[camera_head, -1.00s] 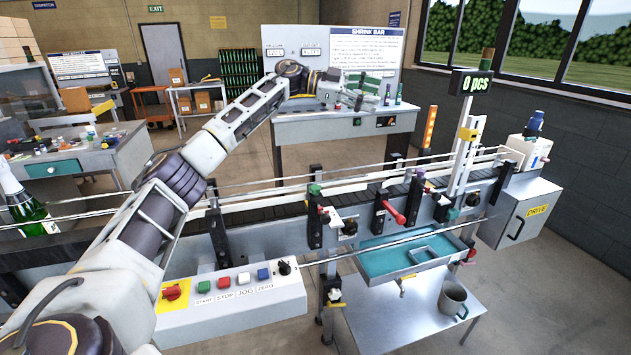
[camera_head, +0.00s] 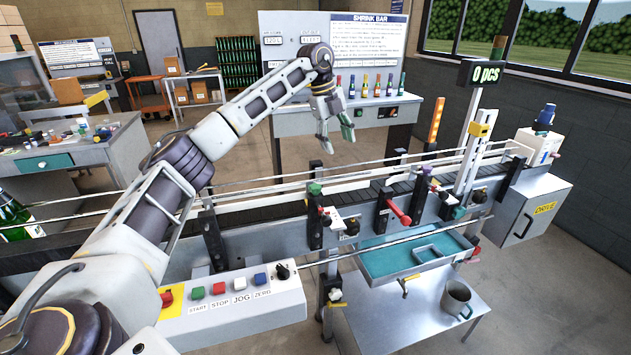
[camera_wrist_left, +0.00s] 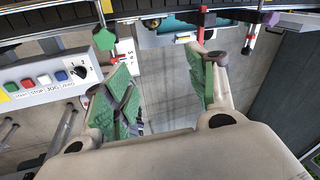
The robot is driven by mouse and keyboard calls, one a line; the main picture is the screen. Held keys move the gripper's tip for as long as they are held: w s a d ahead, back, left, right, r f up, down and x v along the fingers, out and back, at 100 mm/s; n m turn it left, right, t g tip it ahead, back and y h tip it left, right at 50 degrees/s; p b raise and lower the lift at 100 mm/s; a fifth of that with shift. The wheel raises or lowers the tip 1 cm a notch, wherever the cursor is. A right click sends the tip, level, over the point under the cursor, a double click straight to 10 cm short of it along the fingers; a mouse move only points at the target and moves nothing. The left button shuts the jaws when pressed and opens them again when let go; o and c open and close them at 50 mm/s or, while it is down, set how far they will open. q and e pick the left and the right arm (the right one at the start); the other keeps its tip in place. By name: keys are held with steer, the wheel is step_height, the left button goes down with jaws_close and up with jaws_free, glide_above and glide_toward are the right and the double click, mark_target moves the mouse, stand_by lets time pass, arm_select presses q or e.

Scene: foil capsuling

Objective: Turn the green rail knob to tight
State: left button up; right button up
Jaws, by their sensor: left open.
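The green rail knob (camera_head: 315,188) sits on top of a dark post on the conveyor's near side. It also shows in the left wrist view (camera_wrist_left: 104,39), just past the left green finger pad. My left gripper (camera_head: 337,140) hangs above and behind the conveyor, higher than the knob, fingers pointing down. It is open and empty, and its two green-padded fingers (camera_wrist_left: 160,75) are spread in the wrist view. It is apart from the knob. My right gripper is in neither view.
A red-handled clamp (camera_head: 397,212) stands right of the knob's post. White guide rails run along the conveyor. A control box (camera_head: 233,302) with buttons is in front, and a teal tray (camera_head: 380,262) lies below. The counter behind holds several bottles.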

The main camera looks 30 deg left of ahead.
arm_select(q)
steer(key=s+a+g+y, duration=0.2)
steer(key=s+a, duration=0.1)
steer(key=a, duration=0.2)
steer(key=shift+s+f+m+y, duration=0.3)
steer(key=shift+s+f, duration=0.1)
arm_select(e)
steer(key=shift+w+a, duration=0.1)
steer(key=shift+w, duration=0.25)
arm_select(q)
steer(key=shift+f, duration=0.15)
glide_toward(315, 186)
step_height(315, 186, down, 7)
steer(key=shift+r, duration=0.1)
steer(key=shift+f+p, duration=0.3)
steer(key=shift+f, duration=0.65)
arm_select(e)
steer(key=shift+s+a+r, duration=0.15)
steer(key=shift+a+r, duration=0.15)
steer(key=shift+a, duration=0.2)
